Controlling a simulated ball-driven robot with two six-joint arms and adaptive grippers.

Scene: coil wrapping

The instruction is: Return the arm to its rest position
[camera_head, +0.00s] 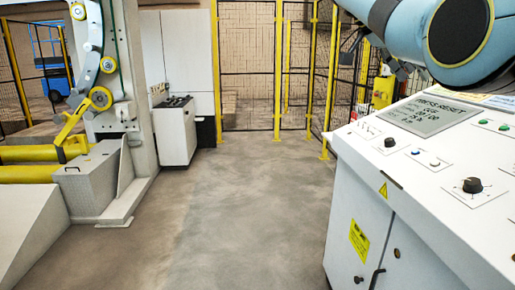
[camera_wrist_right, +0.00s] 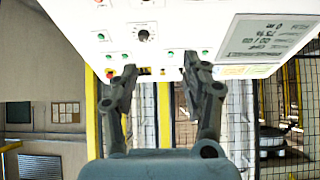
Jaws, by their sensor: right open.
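My right arm (camera_head: 400,22), pale blue with a dark joint cap, reaches across the upper right of the head view, above the control console (camera_head: 350,190). My right gripper (camera_wrist_right: 160,66) is open in the right wrist view, its two dark fingers apart with nothing between them. The console's panel (camera_wrist_right: 190,25) shows beyond the fingertips, with knobs and green buttons; I cannot tell whether a finger touches it. In the head view dark gripper parts (camera_head: 398,68) show near the console's far edge, partly hidden by the arm. My left gripper is not in view.
The console display (camera_head: 433,115) reads "PRESS RESET". A black knob (camera_head: 472,185) stands on the panel. Yellow-framed fencing (camera_head: 278,70) closes the back. A machine with yellow rollers (camera_head: 40,172) and a white cabinet (camera_head: 178,135) stand left. The middle floor (camera_head: 240,200) is clear.

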